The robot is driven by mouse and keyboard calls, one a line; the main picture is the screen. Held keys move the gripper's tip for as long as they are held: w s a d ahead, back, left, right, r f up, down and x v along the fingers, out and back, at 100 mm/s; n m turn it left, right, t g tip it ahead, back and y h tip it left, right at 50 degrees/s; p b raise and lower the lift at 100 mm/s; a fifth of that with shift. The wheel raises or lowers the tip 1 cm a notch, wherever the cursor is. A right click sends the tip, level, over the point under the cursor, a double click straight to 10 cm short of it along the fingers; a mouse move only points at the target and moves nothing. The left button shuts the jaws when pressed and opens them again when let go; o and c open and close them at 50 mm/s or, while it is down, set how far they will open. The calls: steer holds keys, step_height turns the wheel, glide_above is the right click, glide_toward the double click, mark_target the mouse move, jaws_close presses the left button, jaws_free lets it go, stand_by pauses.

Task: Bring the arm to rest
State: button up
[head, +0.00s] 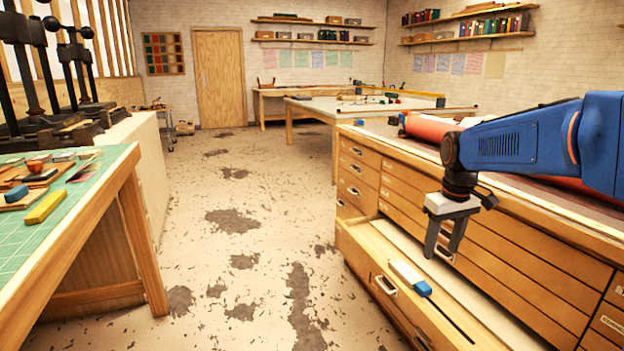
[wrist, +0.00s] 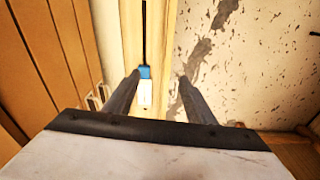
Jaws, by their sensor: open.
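My blue arm (head: 530,140) reaches in from the right in the head view, over the wooden drawer cabinet. My gripper (head: 440,250) points down above an open drawer (head: 390,245) and is empty. In the wrist view my gripper (wrist: 160,82) has its two fingers spread apart. A white and blue block-like item (head: 410,278) lies in the drawer, below and left of the fingers in the head view. It also shows between the fingers in the wrist view (wrist: 145,88), apart from them.
A red roll (head: 430,128) lies on the cabinet top beside my arm. A green-matted workbench (head: 60,215) stands at the left, with a yellow block (head: 45,206) on it. The floor (head: 235,220) between is clear. The open drawer juts out below my gripper.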

steer(key=s+a+f+m+t, duration=0.1)
steer(key=s+a+f, duration=0.1)
steer(key=s, duration=1.1)
steer(key=s+a+f+m+t, duration=0.2)
steer(key=s+f, duration=0.2)
steer(key=s, duration=1)
steer(key=shift+t, duration=0.3)
steer(key=shift+s, duration=0.1)
stand_by(0.9)
